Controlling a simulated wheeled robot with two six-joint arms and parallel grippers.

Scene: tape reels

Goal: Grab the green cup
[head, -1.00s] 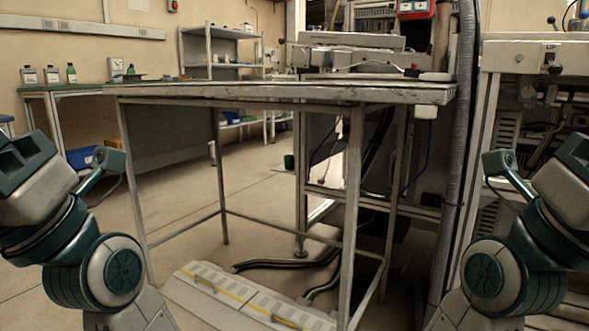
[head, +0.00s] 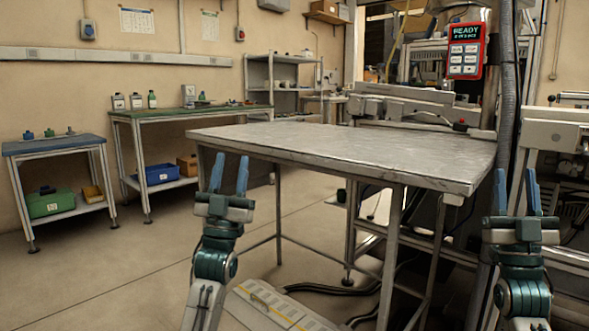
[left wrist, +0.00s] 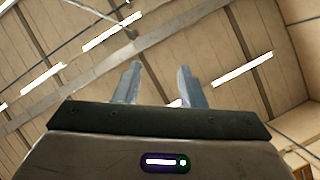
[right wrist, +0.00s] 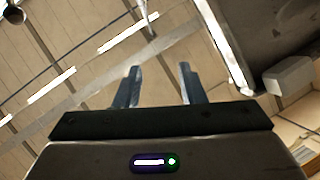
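I cannot make out a green cup for certain in any view. Small dark and greenish items (head: 48,133) stand on a low blue-topped table at the far left of the head view, too small to identify. My left gripper (head: 230,160) is raised, fingers up, in front of the grey table's left part. It is open and empty, also in the left wrist view (left wrist: 160,68). My right gripper (head: 516,175) is raised at the right, beyond the table's right end in the picture. It is open and empty, also in the right wrist view (right wrist: 159,68).
A bare grey table (head: 350,150) stands ahead. A green-topped bench (head: 190,110) with bottles stands behind it, a blue bin (head: 160,174) below. A green bin (head: 50,203) sits under the blue-topped table (head: 50,146). Floor at left is clear.

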